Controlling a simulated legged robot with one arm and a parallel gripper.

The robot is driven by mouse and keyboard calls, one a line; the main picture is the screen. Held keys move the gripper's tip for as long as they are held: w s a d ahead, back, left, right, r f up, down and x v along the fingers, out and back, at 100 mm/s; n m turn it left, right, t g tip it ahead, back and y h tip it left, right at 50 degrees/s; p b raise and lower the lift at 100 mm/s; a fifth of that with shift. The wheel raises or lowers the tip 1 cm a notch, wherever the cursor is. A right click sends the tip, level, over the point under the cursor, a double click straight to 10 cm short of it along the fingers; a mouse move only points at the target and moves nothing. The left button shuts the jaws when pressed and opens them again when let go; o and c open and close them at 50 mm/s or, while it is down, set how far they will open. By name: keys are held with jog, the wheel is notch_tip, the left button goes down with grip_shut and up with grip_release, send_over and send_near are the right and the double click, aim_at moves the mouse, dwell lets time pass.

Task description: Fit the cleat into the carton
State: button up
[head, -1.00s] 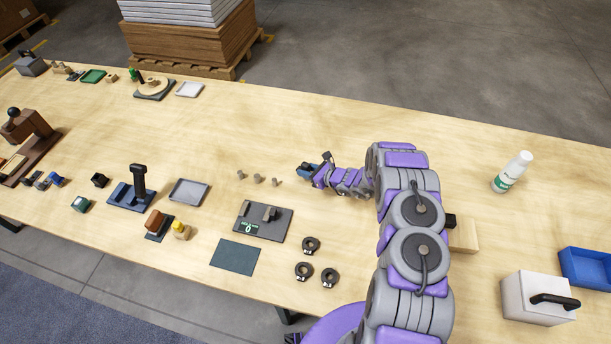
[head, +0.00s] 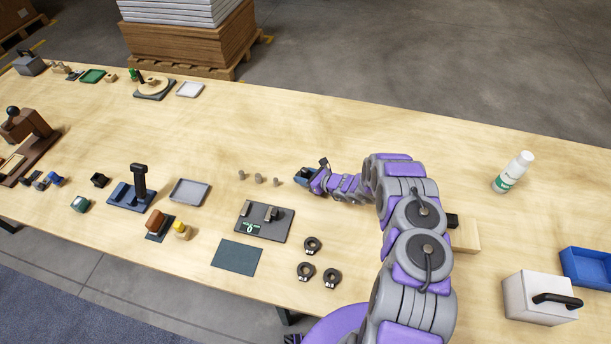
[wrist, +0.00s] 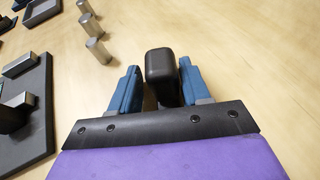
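My gripper (head: 305,174) is low over the middle of the table, to the right of three small grey pegs (head: 258,179). In the wrist view its blue fingers (wrist: 160,85) stand apart, with a black rounded piece between them; I cannot tell whether that piece is part of my gripper. No gripped object is clear. I cannot tell for sure which thing is the cleat or the carton. A dark plate (head: 282,229) with small upright grey blocks (head: 272,214) and a green mark lies nearer than the pegs. A white box (head: 527,297) with a black handle stands at the front right.
A grey tray (head: 190,192) and blue stand (head: 128,197) are at left. A white bottle (head: 513,172) and blue bin (head: 588,267) are at right. The table's back middle is clear.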

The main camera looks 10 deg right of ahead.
jog(key=shift+o, duration=0.8)
jog(key=shift+a, duration=0.1)
